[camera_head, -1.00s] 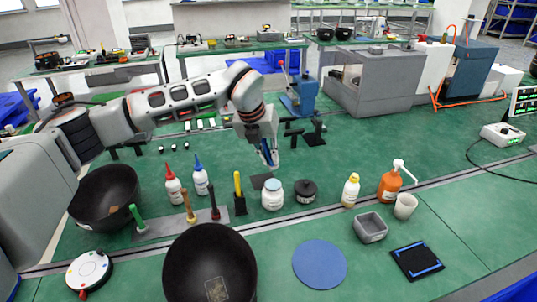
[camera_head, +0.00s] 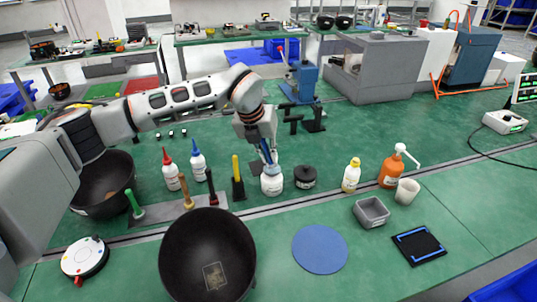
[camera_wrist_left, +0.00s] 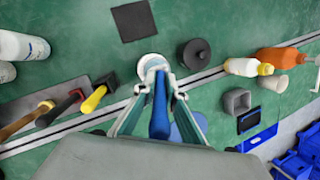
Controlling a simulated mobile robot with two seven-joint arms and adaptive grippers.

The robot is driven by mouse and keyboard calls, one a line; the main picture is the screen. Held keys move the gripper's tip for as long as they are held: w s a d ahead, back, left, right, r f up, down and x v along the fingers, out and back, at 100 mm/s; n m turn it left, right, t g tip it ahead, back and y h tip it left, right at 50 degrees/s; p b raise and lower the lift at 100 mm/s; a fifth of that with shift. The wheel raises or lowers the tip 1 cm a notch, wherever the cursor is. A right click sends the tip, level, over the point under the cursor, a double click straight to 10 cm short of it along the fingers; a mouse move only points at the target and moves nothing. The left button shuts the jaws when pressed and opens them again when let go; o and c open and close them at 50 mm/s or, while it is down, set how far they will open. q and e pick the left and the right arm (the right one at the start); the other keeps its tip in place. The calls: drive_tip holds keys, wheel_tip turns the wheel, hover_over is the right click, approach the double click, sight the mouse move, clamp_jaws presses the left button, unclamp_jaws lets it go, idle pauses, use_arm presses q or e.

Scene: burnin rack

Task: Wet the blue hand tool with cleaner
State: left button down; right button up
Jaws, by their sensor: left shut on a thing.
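My left gripper (camera_head: 267,153) is shut on the blue hand tool (camera_wrist_left: 160,112), which points down. The gripper is right above an open white jar (camera_head: 272,183) with a pale blue label. In the left wrist view the tool's far end overlaps the mouth of the jar (camera_wrist_left: 150,64). I cannot tell whether the tip is inside the mouth or just above it. A black round lid-like piece (camera_head: 305,177) lies to the right of the jar. My right gripper is not in view.
A yellow-handled tool (camera_head: 237,175) stands close left of the jar, beside red-capped (camera_head: 170,174) and blue-capped (camera_head: 198,164) bottles. A yellow-capped bottle (camera_head: 351,176) and orange pump bottle (camera_head: 390,170) stand right. A black bowl (camera_head: 175,262) and blue disc (camera_head: 320,249) are in front.

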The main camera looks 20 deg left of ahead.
use_arm(q)
drive_tip(key=shift+f, duration=0.3)
idle(0.6)
drive_tip(key=shift+f+b, duration=0.6)
drive_tip(key=shift+f, duration=0.15)
idle(0.7)
idle(0.5)
drive_tip(key=shift+r+p, duration=0.95)
drive_tip(key=shift+r, duration=0.5)
drive_tip(key=shift+r+p, duration=1.15)
drive_tip(key=shift+r, duration=0.95)
